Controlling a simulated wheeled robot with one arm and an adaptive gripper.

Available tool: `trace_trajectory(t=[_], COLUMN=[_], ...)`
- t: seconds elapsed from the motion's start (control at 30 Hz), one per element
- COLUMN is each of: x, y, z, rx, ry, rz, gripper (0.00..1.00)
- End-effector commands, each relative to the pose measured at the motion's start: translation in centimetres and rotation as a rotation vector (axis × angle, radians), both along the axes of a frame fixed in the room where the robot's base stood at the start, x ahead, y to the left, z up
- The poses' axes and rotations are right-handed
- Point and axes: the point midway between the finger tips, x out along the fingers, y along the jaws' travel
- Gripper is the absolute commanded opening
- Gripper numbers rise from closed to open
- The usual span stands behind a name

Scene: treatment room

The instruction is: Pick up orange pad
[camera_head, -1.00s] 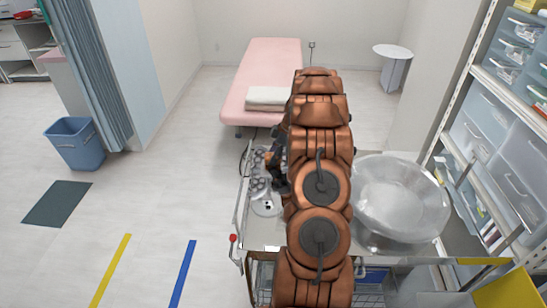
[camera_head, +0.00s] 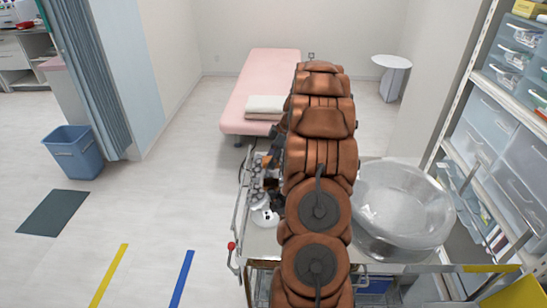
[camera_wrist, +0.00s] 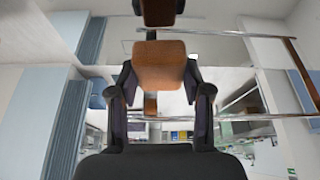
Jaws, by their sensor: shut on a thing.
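In the wrist view, an orange-brown pad (camera_wrist: 160,66) sits between the two dark fingers of my gripper (camera_wrist: 160,80). The fingers are shut on its left and right sides. In the head view, my gripper (camera_head: 273,158) is mostly hidden behind my copper-coloured arm, over the left part of a metal cart (camera_head: 263,240). Only a small bit of orange shows beside it there, so the pad's height above the cart cannot be told.
Several small metal items and a round white-and-silver item (camera_head: 264,216) are on the cart's left side. A large clear basin (camera_head: 402,205) stands on its right. A pink bed (camera_head: 262,85) is behind.

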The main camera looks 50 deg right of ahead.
Motion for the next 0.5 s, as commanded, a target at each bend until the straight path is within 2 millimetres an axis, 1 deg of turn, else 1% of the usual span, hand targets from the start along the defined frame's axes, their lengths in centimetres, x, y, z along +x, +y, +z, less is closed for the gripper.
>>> trace_trajectory(t=[0.07,0.5], x=[-0.6,-4.2], y=[1.0,6.4], z=[-0.2,0.5], rx=[0.003,-0.001], ry=[0.001,-0.002], rz=[0.001,0.001], gripper=[0.34,0.34])
